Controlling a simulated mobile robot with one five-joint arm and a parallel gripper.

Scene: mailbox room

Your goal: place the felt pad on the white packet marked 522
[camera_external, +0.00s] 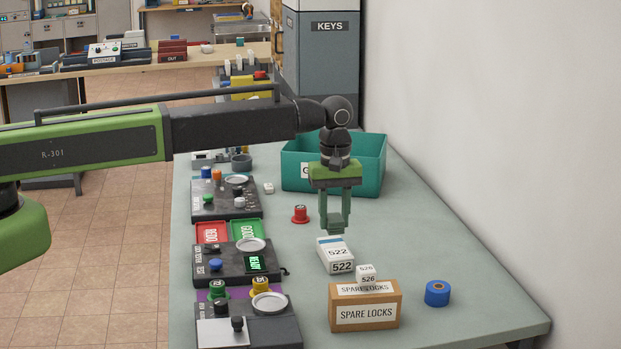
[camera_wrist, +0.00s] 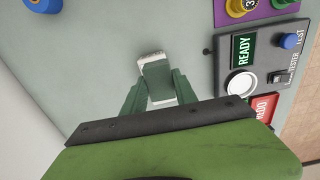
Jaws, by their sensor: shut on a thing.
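The white packet marked 522 (camera_external: 336,256) lies on the grey-green table and has a blue stripe on its top. My gripper (camera_external: 334,222) points down just above the packet's far end. It is shut on a small dark green felt pad (camera_wrist: 156,78), which sits between the fingers in the wrist view. White edges of the packet (camera_wrist: 151,56) show past the pad there, so the pad is over it. I cannot tell whether the pad touches the packet; its underside is hidden.
A SPARE LOCKS box (camera_external: 366,309) with a small white packet marked 526 (camera_external: 368,277) stands close in front. A blue roll (camera_external: 437,293) lies to the right. A red spool (camera_external: 300,214), a teal bin (camera_external: 371,168) and a READY tester (camera_external: 232,264) are nearby.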

